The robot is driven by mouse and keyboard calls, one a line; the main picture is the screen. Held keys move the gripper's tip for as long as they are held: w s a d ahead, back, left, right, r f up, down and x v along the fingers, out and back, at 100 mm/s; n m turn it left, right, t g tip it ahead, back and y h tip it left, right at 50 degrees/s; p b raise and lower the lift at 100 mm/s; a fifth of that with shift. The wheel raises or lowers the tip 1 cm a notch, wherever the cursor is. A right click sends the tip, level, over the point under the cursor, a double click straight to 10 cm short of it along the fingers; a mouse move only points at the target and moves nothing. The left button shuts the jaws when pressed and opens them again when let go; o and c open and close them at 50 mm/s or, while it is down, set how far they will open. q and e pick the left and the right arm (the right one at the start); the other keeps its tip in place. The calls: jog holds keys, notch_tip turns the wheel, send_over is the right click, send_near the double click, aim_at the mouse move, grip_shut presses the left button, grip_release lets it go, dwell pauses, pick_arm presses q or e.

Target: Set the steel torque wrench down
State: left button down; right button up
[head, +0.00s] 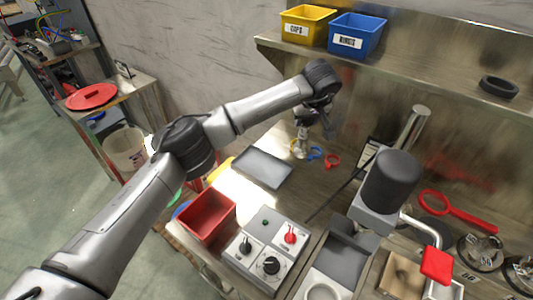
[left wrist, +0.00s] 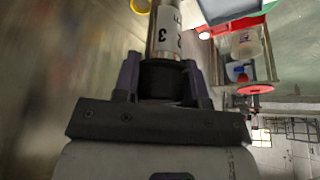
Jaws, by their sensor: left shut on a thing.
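My left gripper (head: 306,124) is over the back of the steel bench and points down. It is shut on the steel torque wrench (head: 301,141), of which a short bright part shows below the fingers. In the left wrist view the fingers (left wrist: 160,85) close on its black section, and its steel shaft (left wrist: 168,30) with black markings runs out beyond them. I cannot tell whether its lower end touches the bench. My right gripper is not in view.
Yellow, blue (head: 316,153) and red (head: 332,161) rings lie near the wrench's lower end. A grey tray (head: 262,168), a red bin (head: 207,216) and a control box (head: 268,250) are nearer. A steel cylinder (head: 413,128) stands at right. A shelf (head: 420,80) overhangs the back.

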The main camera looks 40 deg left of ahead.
pick_arm(q)
jog(key=s+a+f+b, duration=0.3)
jog(key=s+a+f, duration=0.2)
jog(key=a+f, duration=0.3)
notch_tip(320, 180, down, 2)
jog(key=shift+s+a, duration=0.3)
dwell(0.4)
jog(key=c, duration=0.7)
grip_release()
jog(key=shift+f, duration=0.15)
jog(key=shift+p+v, duration=1.2)
jog(key=shift+v, duration=4.9)
